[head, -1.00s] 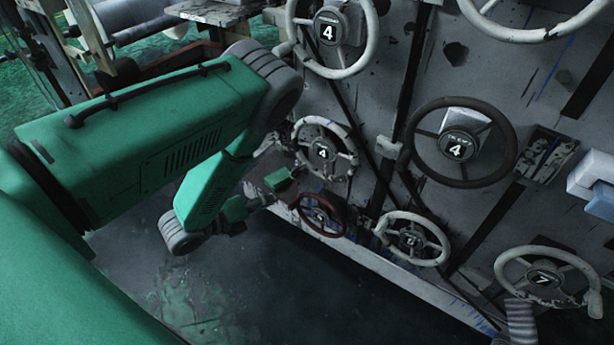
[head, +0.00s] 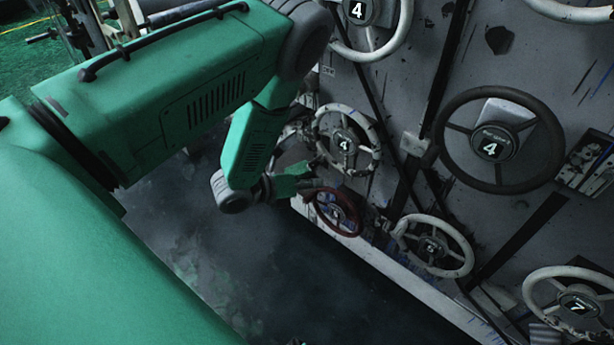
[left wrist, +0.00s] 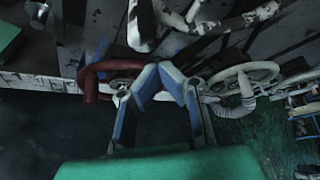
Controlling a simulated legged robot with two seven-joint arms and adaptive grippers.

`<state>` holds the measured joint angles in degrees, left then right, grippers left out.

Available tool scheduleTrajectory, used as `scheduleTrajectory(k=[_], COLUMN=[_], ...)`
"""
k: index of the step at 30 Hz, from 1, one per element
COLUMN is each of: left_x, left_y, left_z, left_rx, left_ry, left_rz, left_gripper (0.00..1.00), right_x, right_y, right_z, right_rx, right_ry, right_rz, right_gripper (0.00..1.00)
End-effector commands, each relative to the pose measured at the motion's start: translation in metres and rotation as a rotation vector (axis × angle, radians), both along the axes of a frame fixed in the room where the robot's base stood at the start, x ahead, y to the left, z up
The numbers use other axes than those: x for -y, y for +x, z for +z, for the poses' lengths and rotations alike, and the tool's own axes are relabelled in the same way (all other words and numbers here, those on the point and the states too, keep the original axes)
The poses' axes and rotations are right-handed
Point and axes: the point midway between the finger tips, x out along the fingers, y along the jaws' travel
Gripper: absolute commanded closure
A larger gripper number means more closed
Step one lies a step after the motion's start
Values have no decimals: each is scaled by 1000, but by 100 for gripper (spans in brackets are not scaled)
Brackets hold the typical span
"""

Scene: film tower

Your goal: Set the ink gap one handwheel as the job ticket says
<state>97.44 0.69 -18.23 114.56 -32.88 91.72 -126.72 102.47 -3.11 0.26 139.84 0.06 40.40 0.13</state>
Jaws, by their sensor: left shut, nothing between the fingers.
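Several handwheels stand on the grey machine panel. A dark red wheel (head: 354,215) is low on the left, a worn white wheel showing 4 (head: 378,150) is above it, and a small white wheel (head: 470,254) is to its right. A large dark wheel showing 4 (head: 441,145) is at right. The hub names are too small to read, so I cannot tell which is ink gap one. My left gripper (head: 316,178) is shut and empty, close to the red wheel's upper rim; contact is unclear. In the left wrist view its fingertips (left wrist: 161,76) meet beside the red wheel (left wrist: 90,88). No job ticket is readable.
A white wheel showing 7 (head: 528,292) is at lower right, and another white wheel (head: 405,35) is at the top. A pale ledge (head: 385,267) runs along the panel's foot. The dark floor (head: 240,270) looks open below my left arm.

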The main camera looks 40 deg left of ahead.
Motion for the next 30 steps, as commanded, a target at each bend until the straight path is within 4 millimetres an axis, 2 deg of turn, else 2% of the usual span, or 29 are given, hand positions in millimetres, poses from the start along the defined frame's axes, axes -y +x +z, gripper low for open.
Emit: scheduleTrajectory(k=[6, 17, 20, 27, 30], left_x=[-12, -12, -14, -32, -39], left_y=[4, 4, 4, 5, 6], left_z=[13, 16, 18, 35, 39], left_rx=[0, -1, -1, 18, 22], left_ry=[-2, 0, 35, 266, 279], left_rz=[0, -1, -4, -7, -4], left_gripper=[100, 100, 100, 100, 100], right_x=[0, 0, 0, 0, 0], right_y=[0, 0, 0, 1, 1], right_z=[-4, -4, 3, 33, 39], right_rx=[1, 1, 1, 1, 1], right_ry=[0, 0, 0, 0, 0], right_rz=[0, 0, 0, 0, 0], right_gripper=[62, 62, 62, 62, 62])
